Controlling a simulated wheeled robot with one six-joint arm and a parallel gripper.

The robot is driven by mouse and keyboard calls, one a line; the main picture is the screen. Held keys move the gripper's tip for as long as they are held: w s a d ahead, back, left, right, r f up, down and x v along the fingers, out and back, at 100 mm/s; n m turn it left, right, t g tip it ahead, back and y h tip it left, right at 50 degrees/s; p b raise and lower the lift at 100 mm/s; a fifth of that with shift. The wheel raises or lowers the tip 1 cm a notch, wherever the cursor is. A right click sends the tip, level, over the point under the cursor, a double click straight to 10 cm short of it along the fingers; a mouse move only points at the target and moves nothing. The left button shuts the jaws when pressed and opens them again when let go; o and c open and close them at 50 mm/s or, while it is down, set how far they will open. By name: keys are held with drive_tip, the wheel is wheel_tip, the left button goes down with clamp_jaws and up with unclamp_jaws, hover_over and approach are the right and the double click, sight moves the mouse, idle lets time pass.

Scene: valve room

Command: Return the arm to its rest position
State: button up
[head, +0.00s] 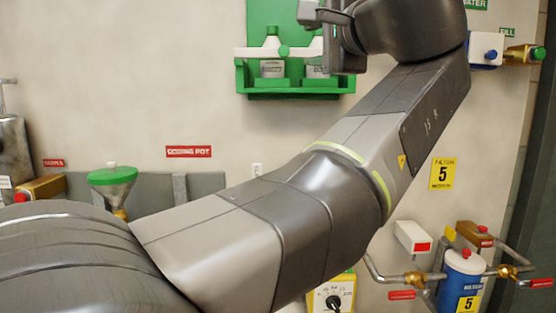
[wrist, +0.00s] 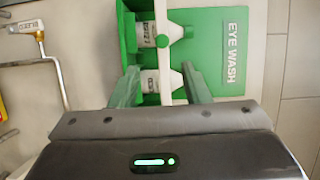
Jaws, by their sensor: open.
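My gripper (wrist: 159,70) is open in the wrist view, its two fingers apart and pointing at the green eye wash station. Two white bottles with grey labels stand in the station's green holder (head: 290,96); one bottle (wrist: 149,82) shows between my fingers in the wrist view. I cannot tell how close the fingers are to it. In the head view my gripper is at the top, in front of the right bottle and partly covering it. My arm stretches from lower left to upper right, raised and extended.
A green-lidded dosing pot funnel (head: 113,176) stands at left. A blue filter unit (head: 463,277) with brass valves is at lower right, and a yellow switch box (head: 331,295) sits below my arm. A brass valve with a green cap (head: 524,54) is at upper right.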

sight(283, 52)
drive_tip(key=shift+p+x, duration=0.65)
drive_tip(key=shift+x, duration=6.15)
